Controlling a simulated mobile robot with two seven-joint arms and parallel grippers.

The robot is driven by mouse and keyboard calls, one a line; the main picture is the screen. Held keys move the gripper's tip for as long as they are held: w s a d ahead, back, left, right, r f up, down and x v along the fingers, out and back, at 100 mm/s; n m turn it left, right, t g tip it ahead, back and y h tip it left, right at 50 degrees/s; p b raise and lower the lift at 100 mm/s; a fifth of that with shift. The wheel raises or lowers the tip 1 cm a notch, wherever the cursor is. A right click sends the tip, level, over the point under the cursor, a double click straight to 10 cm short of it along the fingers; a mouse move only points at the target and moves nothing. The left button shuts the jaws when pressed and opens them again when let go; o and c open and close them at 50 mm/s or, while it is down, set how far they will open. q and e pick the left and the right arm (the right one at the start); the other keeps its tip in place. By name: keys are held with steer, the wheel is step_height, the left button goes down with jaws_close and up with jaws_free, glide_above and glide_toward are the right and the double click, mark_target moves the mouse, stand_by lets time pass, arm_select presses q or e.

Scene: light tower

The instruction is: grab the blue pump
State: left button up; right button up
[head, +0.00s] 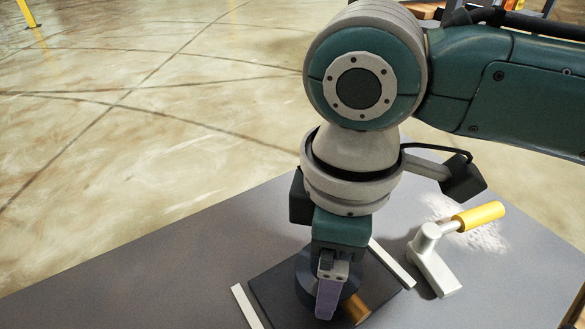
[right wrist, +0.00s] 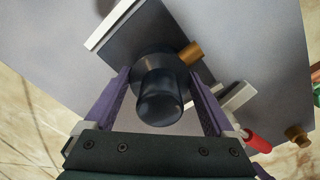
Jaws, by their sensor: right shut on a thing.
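The blue pump is a dark blue-grey round body with a brass stub, on a dark plate between white rails. In the head view the pump (head: 306,283) is partly hidden behind my right gripper (head: 328,298), and its brass stub (head: 355,309) points to the lower right. In the right wrist view the pump (right wrist: 160,97) stands between the two purple fingers of my right gripper (right wrist: 162,92). The fingers are shut on its sides. The pump seems to be at the plate; I cannot tell if it is lifted. My left gripper is not in view.
The dark plate (head: 272,294) has a white rail (head: 246,307) on its left. A white fixture with a yellow handle (head: 478,216) stands right of the plate on the grey table (head: 150,262). The right wrist view shows a red handle (right wrist: 258,142). The table's left side is clear.

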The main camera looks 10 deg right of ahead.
jaws_close()
stand_by(0.3)
steer(key=shift+r, duration=0.1)
